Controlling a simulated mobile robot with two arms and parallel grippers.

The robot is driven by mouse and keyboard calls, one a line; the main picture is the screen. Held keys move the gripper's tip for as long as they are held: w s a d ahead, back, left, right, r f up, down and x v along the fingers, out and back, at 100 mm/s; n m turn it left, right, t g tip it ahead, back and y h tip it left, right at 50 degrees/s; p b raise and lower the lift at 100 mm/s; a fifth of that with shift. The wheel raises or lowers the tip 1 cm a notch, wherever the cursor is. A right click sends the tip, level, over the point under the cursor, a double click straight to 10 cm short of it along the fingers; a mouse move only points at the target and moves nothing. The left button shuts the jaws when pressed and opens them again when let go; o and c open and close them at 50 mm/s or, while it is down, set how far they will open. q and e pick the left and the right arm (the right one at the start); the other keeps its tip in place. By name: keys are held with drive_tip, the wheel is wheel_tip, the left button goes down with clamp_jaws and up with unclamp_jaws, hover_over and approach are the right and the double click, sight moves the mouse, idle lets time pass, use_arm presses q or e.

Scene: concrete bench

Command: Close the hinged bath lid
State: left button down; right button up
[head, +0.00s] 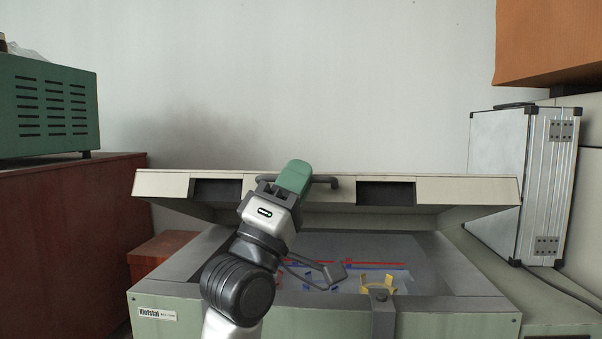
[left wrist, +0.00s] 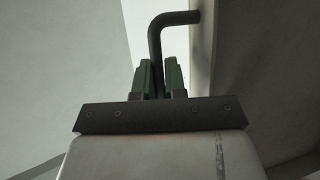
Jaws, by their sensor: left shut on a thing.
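The bath lid (head: 460,190) is a wide cream panel with two dark recesses in its front edge. It is partly open, tilted up over the grey-green bath (head: 450,324), with a gap between its front edge and the bath rim. A dark bent handle (head: 328,181) sits at the middle of the lid's front edge; it also shows in the left wrist view (left wrist: 178,18). My left gripper (head: 294,177) is shut on this handle, with its green fingers (left wrist: 159,75) on either side of the bar. My right gripper is not in view.
Inside the bath lie red and blue strips and a yellow piece (head: 376,286). A grey bracket (head: 382,315) stands at the front rim. A silver case (head: 500,180) stands at the right, close to the lid. A green vented box (head: 45,105) sits on a brown cabinet (head: 70,240) at the left.

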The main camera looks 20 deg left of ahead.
use_arm(q)
drive_tip(key=h+b, duration=0.1)
drive_tip(key=b, duration=0.4)
hover_over(295, 307)
drive_tip(key=s+d, duration=0.1)
drive_tip(key=s, duration=0.1)
wheel_tip(295, 307, down, 9)
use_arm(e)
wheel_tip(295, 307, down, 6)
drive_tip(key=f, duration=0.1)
use_arm(q)
drive_tip(key=shift+m, duration=0.3)
drive_tip(key=f+b, duration=0.1)
drive_tip(key=f, duration=0.2)
drive_tip(key=f+b, duration=0.4)
drive_tip(key=f, duration=0.1)
drive_tip(key=shift+s+d+f, duration=0.1)
drive_tip(key=shift+s+f, duration=0.25)
drive_tip(key=shift+d+f, duration=0.1)
drive_tip(key=shift+f, duration=0.2)
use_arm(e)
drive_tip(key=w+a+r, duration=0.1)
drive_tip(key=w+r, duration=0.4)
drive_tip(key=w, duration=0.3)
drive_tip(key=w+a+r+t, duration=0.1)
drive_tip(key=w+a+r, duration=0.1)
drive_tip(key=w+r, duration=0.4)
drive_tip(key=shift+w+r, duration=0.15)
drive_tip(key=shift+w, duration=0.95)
